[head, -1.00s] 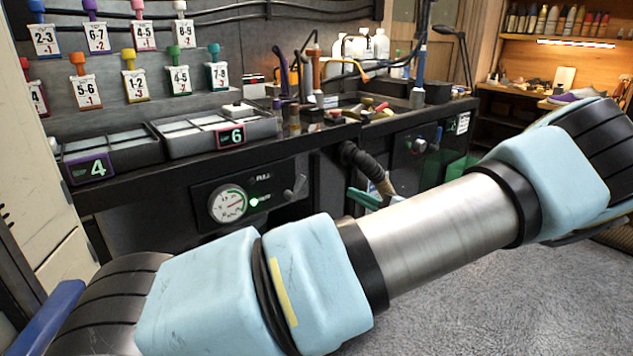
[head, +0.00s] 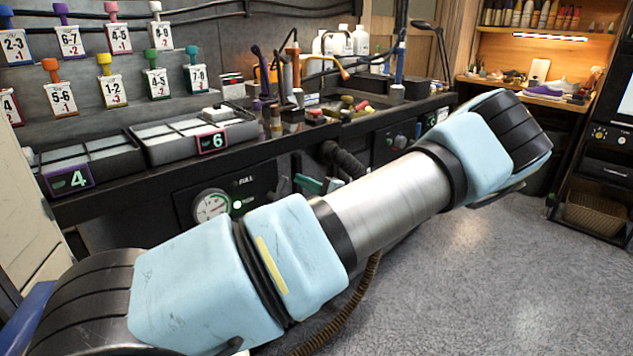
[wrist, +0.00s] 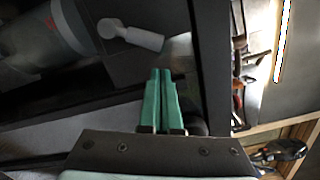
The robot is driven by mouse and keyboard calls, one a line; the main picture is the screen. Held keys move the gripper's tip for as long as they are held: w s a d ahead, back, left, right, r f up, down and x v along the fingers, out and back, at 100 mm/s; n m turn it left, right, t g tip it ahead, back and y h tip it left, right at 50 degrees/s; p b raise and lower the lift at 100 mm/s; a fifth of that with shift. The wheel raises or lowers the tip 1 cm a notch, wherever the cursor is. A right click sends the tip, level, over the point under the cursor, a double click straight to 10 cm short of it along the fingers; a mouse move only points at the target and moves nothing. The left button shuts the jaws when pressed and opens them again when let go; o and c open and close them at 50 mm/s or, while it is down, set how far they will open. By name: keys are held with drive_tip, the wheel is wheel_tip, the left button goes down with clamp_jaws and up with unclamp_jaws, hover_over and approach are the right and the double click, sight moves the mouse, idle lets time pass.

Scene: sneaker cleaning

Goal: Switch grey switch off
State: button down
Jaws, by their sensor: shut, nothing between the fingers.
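The grey switch is a small lever (head: 284,186) on the dark front panel under the workbench, right of a round gauge in the head view. In the wrist view the lever (wrist: 133,35) lies up and to the left of the fingertips. My gripper (wrist: 160,73) has green fingers that are together, with nothing between them. In the head view my gripper (head: 308,184) shows just right of the lever, partly hidden behind my arm. The fingers look apart from the lever.
The gauge (head: 210,207) has a lit green lamp (head: 238,204) beside it. Above, the workbench holds trays marked 4 (head: 69,179) and 6 (head: 212,141), plus several tools. A dark hose (head: 343,157) hangs close by. The grey floor (head: 470,270) is open at right.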

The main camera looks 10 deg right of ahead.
drive_tip(key=shift+s+a+r, duration=0.2)
drive_tip(key=shift+a, duration=0.45)
